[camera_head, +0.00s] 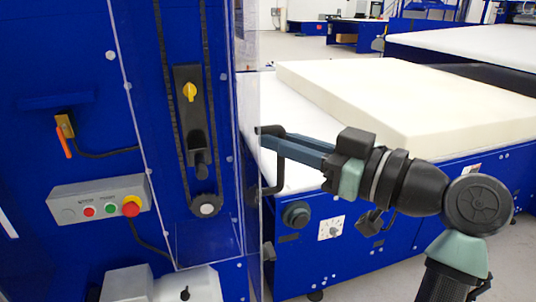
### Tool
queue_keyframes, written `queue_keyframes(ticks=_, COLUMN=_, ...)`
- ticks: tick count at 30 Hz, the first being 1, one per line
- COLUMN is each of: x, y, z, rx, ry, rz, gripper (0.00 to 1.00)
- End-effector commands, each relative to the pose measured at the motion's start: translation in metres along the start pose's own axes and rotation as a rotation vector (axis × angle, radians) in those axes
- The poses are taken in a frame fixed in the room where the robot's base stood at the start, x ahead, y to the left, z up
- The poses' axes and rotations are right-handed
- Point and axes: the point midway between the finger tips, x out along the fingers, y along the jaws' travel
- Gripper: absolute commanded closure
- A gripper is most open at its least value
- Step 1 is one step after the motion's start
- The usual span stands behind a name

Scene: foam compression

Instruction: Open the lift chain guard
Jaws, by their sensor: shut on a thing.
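The lift chain guard (222,236) is a clear panel on the front of the blue machine column at the left. Through it I see two vertical black chain runs, a sprocket with a pale hub (207,210) and a yellow knob (189,92) on a dark plate. A black bar handle (272,189) stands at the guard's right edge. My gripper (272,139) comes in from the right and is shut on the upper part of this handle. The fingertips partly hide the grip. Whether the guard stands slightly off the column is hard to tell.
A grey control box (98,201) with red and green buttons is left of the guard. A large cream foam block (400,95) lies on the blue machine's white table behind my arm. The machine's front has a black knob (296,214) and a dial plate (331,228) below.

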Motion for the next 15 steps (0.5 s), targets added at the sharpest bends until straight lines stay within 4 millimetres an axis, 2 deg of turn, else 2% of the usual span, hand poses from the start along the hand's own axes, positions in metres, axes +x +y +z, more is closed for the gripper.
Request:
queue_keyframes(ticks=6, x=-0.0022, y=0.0086, z=0.0, rx=0.0, ry=0.001, rz=0.002, gripper=1.0)
queue_keyframes(ticks=15, x=-0.0024, y=0.0105, z=-0.0004, rx=0.0, ry=0.0, rz=0.002, gripper=1.0)
